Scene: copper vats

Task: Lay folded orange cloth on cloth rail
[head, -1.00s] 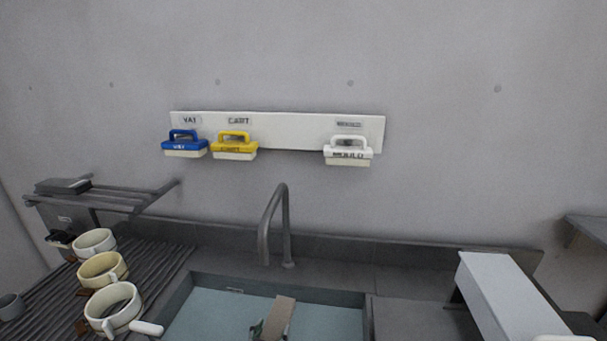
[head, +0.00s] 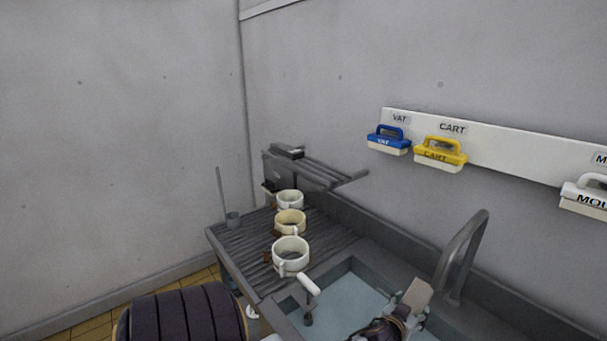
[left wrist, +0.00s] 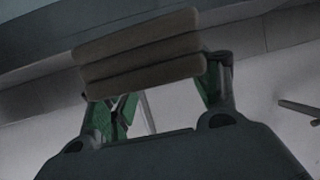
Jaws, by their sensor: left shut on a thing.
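The folded cloth (head: 419,293) looks dull tan in the head view. It sits in my left gripper (head: 405,304), above the sink. In the left wrist view the cloth (left wrist: 140,50) shows as a stack of thick brown layers across the green fingers of my left gripper (left wrist: 165,88), which is shut on it. The cloth rail (head: 320,174) appears to be the set of dark parallel bars on the back wall, beyond the cups and well left of the gripper. A dark folded item (head: 287,152) lies at its left end. My right gripper is not in view.
Three cream cups (head: 290,222) stand in a row on the ribbed drainboard (head: 238,254), below the bars. A curved tap (head: 462,255) rises right of the gripper above the sink (head: 350,297). Blue (head: 388,141) and yellow (head: 440,155) brushes hang on the wall.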

